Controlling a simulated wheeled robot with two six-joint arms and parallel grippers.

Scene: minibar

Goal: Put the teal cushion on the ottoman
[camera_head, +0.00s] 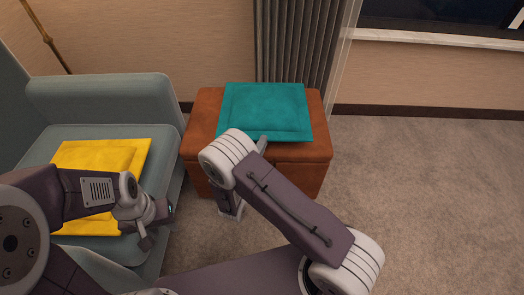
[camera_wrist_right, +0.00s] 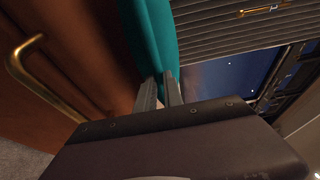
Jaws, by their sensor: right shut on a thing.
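The teal cushion (camera_head: 266,108) is a flat square over the top of the brown ottoman (camera_head: 205,108) in the head view. I cannot tell whether its whole underside rests on it. My right gripper (camera_wrist_right: 161,88) is shut on the near edge of the teal cushion (camera_wrist_right: 153,38) in the right wrist view. In the head view my right wrist mostly hides that gripper and part of the ottoman's front. My left gripper (camera_head: 160,226) is over the armchair's front edge, away from the teal cushion; its finger opening is unclear.
A grey-green armchair (camera_head: 100,97) with a yellow cushion (camera_head: 105,155) stands left of the ottoman. A grey curtain (camera_head: 290,45) hangs behind. Carpet to the right (camera_head: 430,180) is free. A brass handle (camera_wrist_right: 22,60) shows in the wrist view.

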